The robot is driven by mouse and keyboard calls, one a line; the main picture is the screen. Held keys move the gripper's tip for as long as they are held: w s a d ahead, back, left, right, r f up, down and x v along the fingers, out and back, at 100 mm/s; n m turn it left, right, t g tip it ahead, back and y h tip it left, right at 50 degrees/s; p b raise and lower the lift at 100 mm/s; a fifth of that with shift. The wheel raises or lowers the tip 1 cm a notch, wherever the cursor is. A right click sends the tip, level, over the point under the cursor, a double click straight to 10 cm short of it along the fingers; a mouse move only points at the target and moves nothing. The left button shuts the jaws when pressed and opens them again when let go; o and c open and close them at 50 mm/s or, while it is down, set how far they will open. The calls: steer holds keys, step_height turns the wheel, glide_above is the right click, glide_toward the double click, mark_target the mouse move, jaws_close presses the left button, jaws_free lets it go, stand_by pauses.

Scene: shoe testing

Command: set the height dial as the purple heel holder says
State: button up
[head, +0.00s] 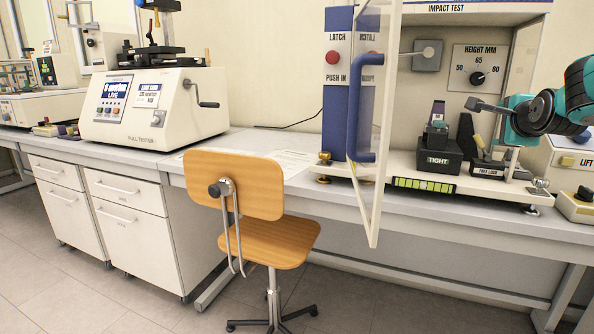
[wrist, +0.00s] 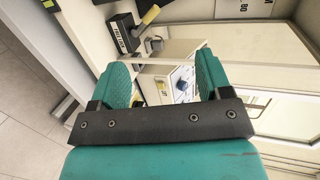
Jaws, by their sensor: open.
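The height dial (head: 478,78) is a black knob on a plate reading HEIGHT MM, with 50, 65 and 80 around it. Its pointer is too small to read. A dark purple upright piece (head: 438,109), likely the purple heel holder, stands above the block labelled TIGHT (head: 433,158). I cannot read any value on it. My gripper (wrist: 162,76) is open, its two teal fingers apart with nothing between them. In the head view, my arm is in front of the machine's right side, below and right of the dial, and the fingertips are not clear. The wrist view shows part of the dial plate with 80 (wrist: 239,25).
The clear door (head: 368,120) with its blue handle stands open left of the dial. A LIFT box (head: 578,205) is at right. A chair (head: 240,185) stands before the bench.

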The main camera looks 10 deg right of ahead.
steer(key=s+a+f+n+g+y, duration=0.45)
steer(key=a+f+n, duration=0.65)
steer(key=a+f, duration=0.3)
steer(key=s+a+f+n+g+y, duration=0.1)
steer(key=s+a+f+n+g, duration=0.25)
steer(key=s+a+n, duration=0.35)
steer(key=s+a+f+n+g+y, duration=0.1)
steer(key=s+a+f+n+g, duration=0.3)
steer(key=s, duration=0.4)
steer(key=s+a+r+n+y+p, duration=0.2)
steer(key=s+a+r+n+p, duration=0.2)
steer(key=s+a+r, duration=0.2)
steer(key=s+a+r+n+g+y+p, duration=0.1)
steer(key=s+a+r+n+p, duration=0.3)
steer(key=a+r, duration=0.4)
step_height(320, 180, up, 3)
steer(key=shift+s+a+f+y+p, duration=0.1)
steer(key=shift+s+a+y+p, duration=0.2)
steer(key=shift+s+p, duration=0.55)
